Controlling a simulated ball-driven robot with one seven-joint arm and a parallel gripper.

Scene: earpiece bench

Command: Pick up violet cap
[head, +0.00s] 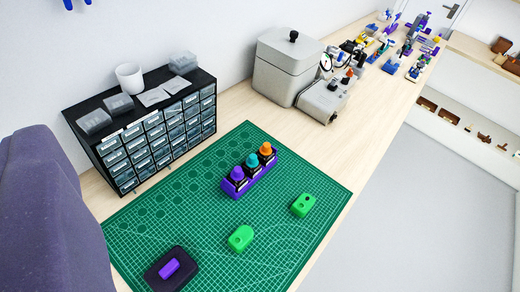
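A violet cap (237,172) sits on a small dark bottle at the left end of a purple rack (262,182) on the green mat (205,235). Beside it in the rack stand a bottle with a teal cap (251,160) and one with an orange cap (266,148). A violet rounded piece (169,268) lies on a dark pad (184,282) at the mat's near left. I cannot make out my gripper in this view.
Two green blocks (241,238) (303,205) lie near the rack. A black drawer cabinet (160,138) and a grey lidded box (287,65) stand behind the mat. A large dark purple shape blocks the left edge. The mat is otherwise mostly clear.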

